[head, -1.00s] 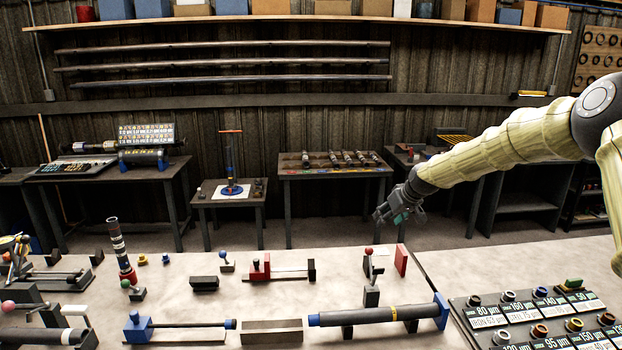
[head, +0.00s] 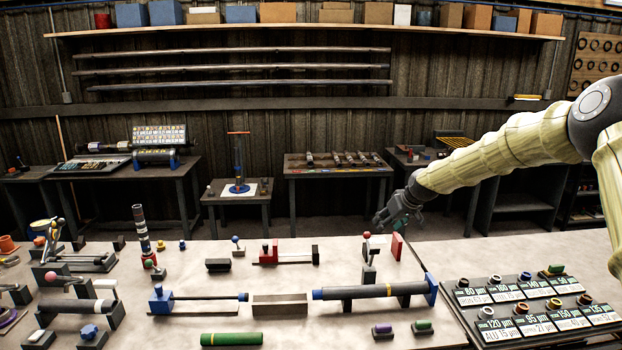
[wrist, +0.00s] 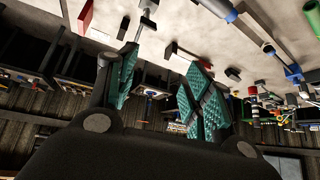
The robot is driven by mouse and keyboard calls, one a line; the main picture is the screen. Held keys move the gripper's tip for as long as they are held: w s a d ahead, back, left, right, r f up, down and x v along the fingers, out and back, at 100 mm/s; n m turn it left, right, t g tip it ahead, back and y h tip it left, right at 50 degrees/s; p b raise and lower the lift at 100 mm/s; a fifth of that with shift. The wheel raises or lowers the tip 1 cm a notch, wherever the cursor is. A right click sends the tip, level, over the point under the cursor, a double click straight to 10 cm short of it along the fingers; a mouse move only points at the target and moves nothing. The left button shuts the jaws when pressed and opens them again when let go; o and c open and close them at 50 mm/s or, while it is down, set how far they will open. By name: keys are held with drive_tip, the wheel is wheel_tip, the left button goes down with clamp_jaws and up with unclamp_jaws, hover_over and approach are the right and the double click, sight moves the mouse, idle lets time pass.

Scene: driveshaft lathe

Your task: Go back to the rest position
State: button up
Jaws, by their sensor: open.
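My gripper (head: 389,221) hangs in the air over the far right part of the workbench in the head view, at the end of my sleeved arm. Its teal-padded fingers (wrist: 160,90) stand apart in the wrist view, with nothing between them. In the head view it is close to a small stand with a red ball (head: 367,235) and a red block (head: 395,247); whether it touches either cannot be told.
The workbench (head: 330,335) carries a blue-ended shaft (head: 365,291) on supports, a grey block (head: 280,304), a green cylinder (head: 231,339) and a striped upright rod (head: 141,229). A labelled ring tray (head: 470,322) lies at right. Side tables stand behind, with floor between.

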drive_tip(key=s+a+f+m+g, duration=0.1)
drive_tip(key=s+a+f, duration=0.1)
drive_tip(key=s+f, duration=0.75)
drive_tip(key=s+a+f+g, duration=0.1)
drive_tip(key=s+a+f, duration=0.1)
drive_tip(key=s+f, duration=0.75)
drive_tip(key=s+a+f+m+g, duration=0.15)
drive_tip(key=s+f, duration=0.35)
drive_tip(key=f, duration=0.9)
drive_tip(key=s+f+h, duration=0.1)
drive_tip(key=s+f, duration=0.6)
drive_tip(key=s, duration=0.6)
drive_tip(key=s+d+f+m+g+h, duration=0.1)
drive_tip(key=s+d+f+g, duration=0.1)
drive_tip(key=s, duration=1.4)
drive_tip(key=s+d+f+m+g+h, duration=0.1)
drive_tip(key=s+d+f, duration=0.1)
drive_tip(key=s, duration=1.4)
wheel_tip(320, 180, down, 11)
drive_tip(key=b, duration=1.2)
drive_tip(key=shift+a, duration=0.25)
